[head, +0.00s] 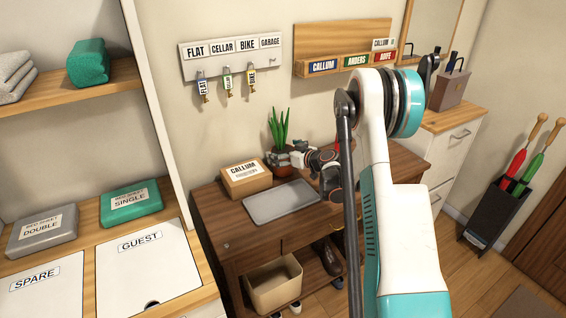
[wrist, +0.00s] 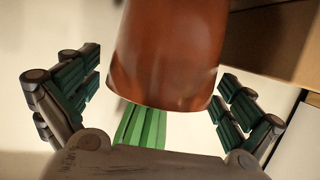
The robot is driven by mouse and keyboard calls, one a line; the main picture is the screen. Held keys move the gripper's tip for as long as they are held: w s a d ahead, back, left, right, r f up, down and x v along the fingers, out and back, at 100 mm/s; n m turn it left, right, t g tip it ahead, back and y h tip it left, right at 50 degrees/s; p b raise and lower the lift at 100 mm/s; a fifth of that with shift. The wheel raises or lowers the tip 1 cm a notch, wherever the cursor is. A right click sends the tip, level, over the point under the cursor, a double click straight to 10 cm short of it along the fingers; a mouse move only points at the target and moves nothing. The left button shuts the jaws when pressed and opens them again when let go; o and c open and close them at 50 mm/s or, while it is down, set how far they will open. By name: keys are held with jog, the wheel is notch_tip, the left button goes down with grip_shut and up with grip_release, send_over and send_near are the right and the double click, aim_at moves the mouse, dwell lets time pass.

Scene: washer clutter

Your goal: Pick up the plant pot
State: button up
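The plant pot (wrist: 168,50) is a smooth reddish-brown pot, large in the wrist view, with its green leaves (wrist: 140,126) showing below it there. My gripper (wrist: 160,78) is open, with a dark green padded finger on each side of the pot. Small gaps seem to show beside the pot, and I cannot tell if either finger touches it.
A cardboard box labelled CALLUM (head: 246,180) and a grey flat tray or laptop (head: 281,201) lie on the wooden desk (head: 222,222), left and front of the plant. Keys hang from a wall rack (head: 230,60) above. A wooden letter rack (head: 343,50) is behind my arm.

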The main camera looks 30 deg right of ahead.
jog(key=c, duration=1.3)
jog(key=shift+c, duration=0.3)
jog(key=shift+r, duration=0.1)
